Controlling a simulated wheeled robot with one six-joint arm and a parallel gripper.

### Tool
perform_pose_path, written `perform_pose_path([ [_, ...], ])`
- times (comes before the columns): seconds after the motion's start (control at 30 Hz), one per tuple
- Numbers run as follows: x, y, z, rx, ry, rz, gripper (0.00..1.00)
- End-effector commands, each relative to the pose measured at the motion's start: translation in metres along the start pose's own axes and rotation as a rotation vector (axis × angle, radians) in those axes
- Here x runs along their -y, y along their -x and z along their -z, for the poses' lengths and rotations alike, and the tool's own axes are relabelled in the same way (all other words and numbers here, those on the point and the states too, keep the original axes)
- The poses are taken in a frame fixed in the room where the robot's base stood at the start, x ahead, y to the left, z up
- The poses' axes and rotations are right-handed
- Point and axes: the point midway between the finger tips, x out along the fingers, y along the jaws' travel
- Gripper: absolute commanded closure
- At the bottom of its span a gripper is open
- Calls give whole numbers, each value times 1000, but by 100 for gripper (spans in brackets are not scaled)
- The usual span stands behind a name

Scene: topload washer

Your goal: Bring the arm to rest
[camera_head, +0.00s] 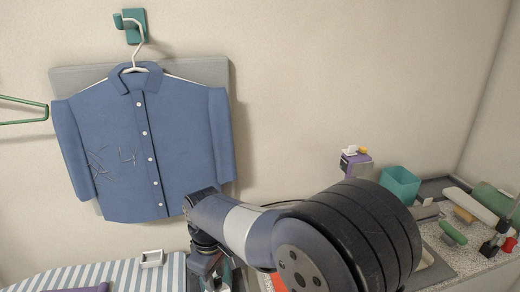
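My arm reaches in from the lower right, and its dark, thick joint fills the lower middle of the view. The forearm runs left and the wrist bends downward in front of the shirt's lower right corner. My gripper (214,276) is at the bottom edge, partly cut off and partly hidden by the arm. I cannot see whether its fingers are open or shut, or whether it holds anything.
A blue shirt (178,132) hangs on a white hanger from a teal wall hook (133,25). A striped board (115,275) lies at the lower left. A speckled counter (470,260) at right holds a teal bin (399,185) and several brushes. The wall between is bare.

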Motion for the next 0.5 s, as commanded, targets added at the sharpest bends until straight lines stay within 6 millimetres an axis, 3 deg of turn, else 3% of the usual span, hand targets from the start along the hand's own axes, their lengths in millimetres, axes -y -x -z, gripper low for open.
perform_pose_path([
  [0.33, 0, -2, 0, -1, -283, 0, 68],
  [0.5, 0, 34, 0, -4, -295, -2, 68],
])
